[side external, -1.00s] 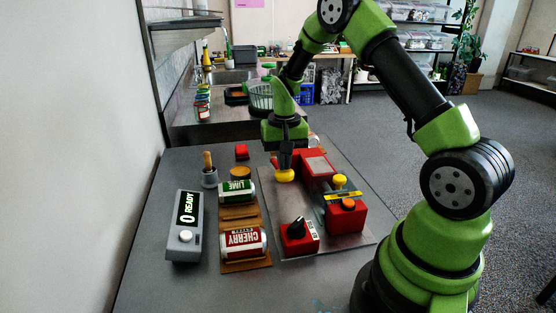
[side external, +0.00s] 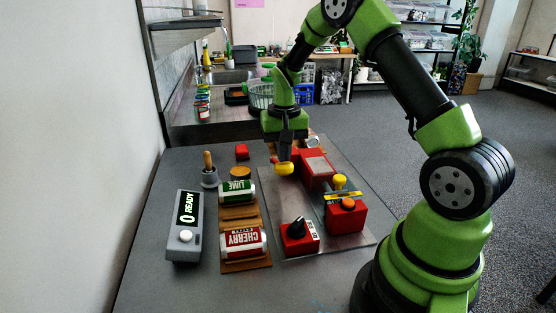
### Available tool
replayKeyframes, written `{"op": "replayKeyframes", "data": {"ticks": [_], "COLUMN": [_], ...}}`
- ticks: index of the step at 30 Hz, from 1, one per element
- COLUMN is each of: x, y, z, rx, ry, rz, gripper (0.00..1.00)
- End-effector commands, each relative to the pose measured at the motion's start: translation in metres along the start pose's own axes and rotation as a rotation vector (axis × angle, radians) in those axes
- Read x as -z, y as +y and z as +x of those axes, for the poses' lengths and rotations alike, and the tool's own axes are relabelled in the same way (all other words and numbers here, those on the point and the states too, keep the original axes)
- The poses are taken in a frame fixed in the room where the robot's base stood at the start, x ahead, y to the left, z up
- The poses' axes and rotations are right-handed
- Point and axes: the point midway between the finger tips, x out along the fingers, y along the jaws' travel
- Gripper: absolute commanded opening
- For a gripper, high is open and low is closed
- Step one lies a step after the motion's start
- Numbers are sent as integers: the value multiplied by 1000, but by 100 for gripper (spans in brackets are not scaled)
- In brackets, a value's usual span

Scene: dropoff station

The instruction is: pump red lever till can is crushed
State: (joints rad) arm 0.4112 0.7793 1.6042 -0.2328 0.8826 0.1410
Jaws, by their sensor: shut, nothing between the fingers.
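My gripper (side external: 284,156) points down, shut and empty, at the yellow knob (side external: 284,169) that seems to end the red lever. The fingertips look at or just above the knob; I cannot tell whether they touch it. The lever's arm is mostly hidden behind my gripper. The red press housing (side external: 317,168) stands just to the right on a grey metal plate. A small silvery thing (side external: 313,142) shows behind the housing; I cannot tell whether it is the can in the press.
A red box with a black dial (side external: 299,235) and a red box with an orange button (side external: 347,214) sit on the plate. A yellow knob (side external: 340,182) stands behind the latter. A grey display reading "0 READY" (side external: 187,222) is at left.

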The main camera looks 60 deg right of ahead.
Motion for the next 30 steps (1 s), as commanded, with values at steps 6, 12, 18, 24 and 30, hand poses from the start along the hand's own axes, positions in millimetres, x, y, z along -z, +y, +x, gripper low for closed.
{"op": "replayKeyframes", "data": {"ticks": [6,12,18,24,30], "x": [0,0,0,-3,-8], "y": [0,0,0,0,0], "z": [-2,-2,2,12,26], "rx": [0,0,0,-2,-2], "ry": [-1,-1,-1,-4,-5], "rz": [1,1,0,-1,-1], "gripper": [0,0,0,0,0]}}
